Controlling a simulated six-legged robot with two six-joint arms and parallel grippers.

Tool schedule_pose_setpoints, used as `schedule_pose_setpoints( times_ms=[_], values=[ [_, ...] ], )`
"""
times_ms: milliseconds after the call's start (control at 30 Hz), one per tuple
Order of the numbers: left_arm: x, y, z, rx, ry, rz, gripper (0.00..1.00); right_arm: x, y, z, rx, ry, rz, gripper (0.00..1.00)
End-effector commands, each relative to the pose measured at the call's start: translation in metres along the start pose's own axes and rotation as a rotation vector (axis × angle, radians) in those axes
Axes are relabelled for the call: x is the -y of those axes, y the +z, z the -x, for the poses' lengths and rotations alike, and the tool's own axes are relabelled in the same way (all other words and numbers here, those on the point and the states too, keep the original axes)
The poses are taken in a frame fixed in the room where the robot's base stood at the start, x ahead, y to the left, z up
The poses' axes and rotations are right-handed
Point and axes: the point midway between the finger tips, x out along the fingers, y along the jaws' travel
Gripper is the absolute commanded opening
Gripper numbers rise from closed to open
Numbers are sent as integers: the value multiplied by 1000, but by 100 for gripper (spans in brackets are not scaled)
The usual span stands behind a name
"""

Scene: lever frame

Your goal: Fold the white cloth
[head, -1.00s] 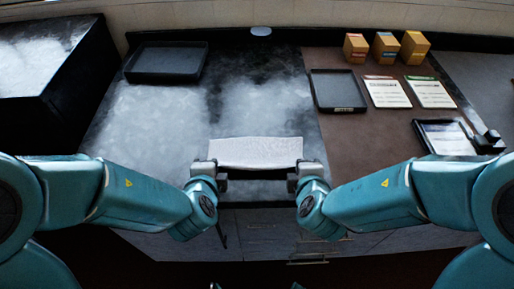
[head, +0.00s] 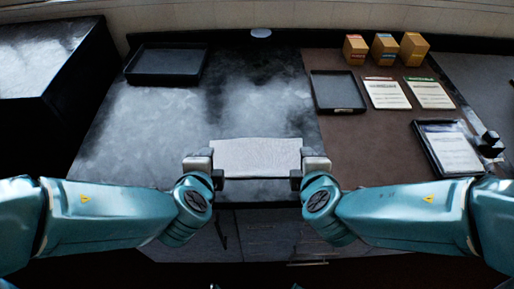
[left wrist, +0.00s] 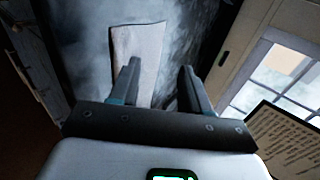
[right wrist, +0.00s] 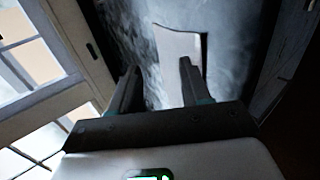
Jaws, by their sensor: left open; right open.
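The white cloth (head: 257,157) lies as a flat rectangle near the front edge of the dark counter. It also shows in the left wrist view (left wrist: 139,45) and in the right wrist view (right wrist: 178,50). My left gripper (head: 217,172) is at the cloth's left end, and its two fingers (left wrist: 158,78) are apart with nothing between them. My right gripper (head: 297,172) is at the cloth's right end, and its fingers (right wrist: 157,80) are also apart. Whether either gripper touches the cloth is not clear.
An empty black tray (head: 167,65) stands at the back left of the counter. On the brown area at right are a dark tray (head: 337,91), several small boxes (head: 384,49), white cards (head: 386,93) and a framed sheet (head: 449,150). The counter behind the cloth is clear.

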Motion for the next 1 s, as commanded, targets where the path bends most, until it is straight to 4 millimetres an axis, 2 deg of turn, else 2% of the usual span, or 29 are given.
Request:
schedule_pose_setpoints(
  times_ms=[100, 300, 1000],
  values=[
    [11, -1, 20, -2, -6, 2, 47, -11, 0, 20, -3, 7, -3, 47],
    [20, -1, 40, -1, -2, 1, 47, -20, 0, 39, -1, 2, 0, 47],
    [19, 0, 41, 1, 0, 0, 47, -19, 0, 41, 1, 0, 0, 47]
  ],
)
